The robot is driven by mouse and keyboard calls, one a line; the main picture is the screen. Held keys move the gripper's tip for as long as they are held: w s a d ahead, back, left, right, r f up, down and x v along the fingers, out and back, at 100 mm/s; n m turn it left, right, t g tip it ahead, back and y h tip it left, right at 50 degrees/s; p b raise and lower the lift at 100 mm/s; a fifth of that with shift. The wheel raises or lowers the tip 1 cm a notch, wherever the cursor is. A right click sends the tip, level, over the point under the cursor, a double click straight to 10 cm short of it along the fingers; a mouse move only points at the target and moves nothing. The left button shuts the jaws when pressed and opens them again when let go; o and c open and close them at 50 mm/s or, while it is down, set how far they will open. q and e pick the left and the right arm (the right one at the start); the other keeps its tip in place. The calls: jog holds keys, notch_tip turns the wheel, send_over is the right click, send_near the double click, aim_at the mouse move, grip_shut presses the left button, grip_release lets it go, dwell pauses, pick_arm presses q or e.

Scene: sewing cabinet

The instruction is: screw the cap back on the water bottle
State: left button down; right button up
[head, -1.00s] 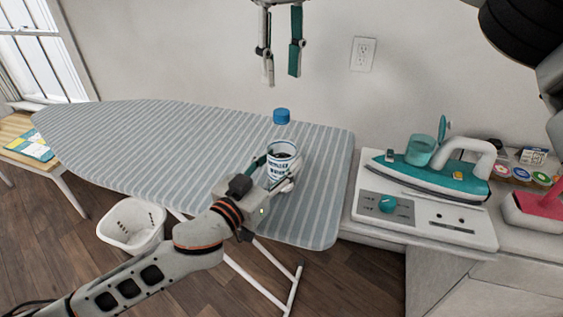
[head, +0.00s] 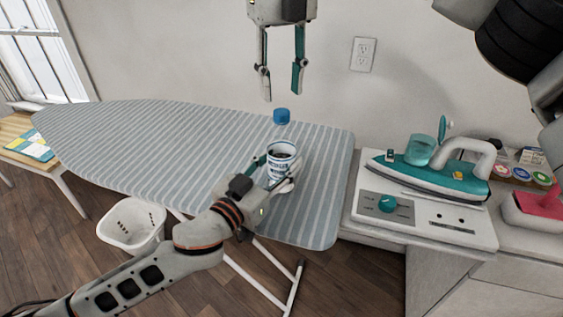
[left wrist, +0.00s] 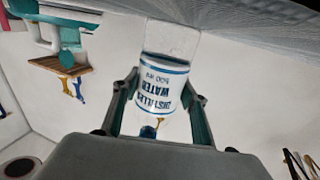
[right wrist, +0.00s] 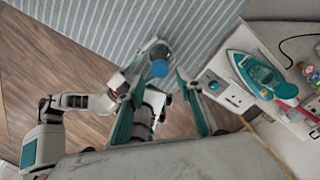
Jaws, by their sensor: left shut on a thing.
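The water bottle (head: 279,172) shows as a white label band with blue lettering at the board's right end; it also shows upside down in the left wrist view (left wrist: 165,82). My left gripper (head: 277,178) is shut around it from the near side. The blue cap (head: 281,116) shows straight above the label; the clear part between hardly shows, so I cannot tell how it sits. The cap appears in the right wrist view (right wrist: 159,68) between my right fingertips' lines. My right gripper (head: 282,97) is open, pointing down above the cap, apart from it.
The striped ironing board (head: 150,140) is clear to the left. A teal iron (head: 440,170) stands on a white machine panel (head: 425,225) at right, with small jars (head: 530,175) behind. A white basket (head: 132,225) is on the floor. The wall (head: 200,50) is behind.

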aim_at(282, 111)
jog(key=shift+f, duration=2.45)
grip_shut()
jog(key=shift+o, duration=0.7)
grip_release()
jog(key=shift+r, duration=0.1)
notch_tip(282, 111, up, 12)
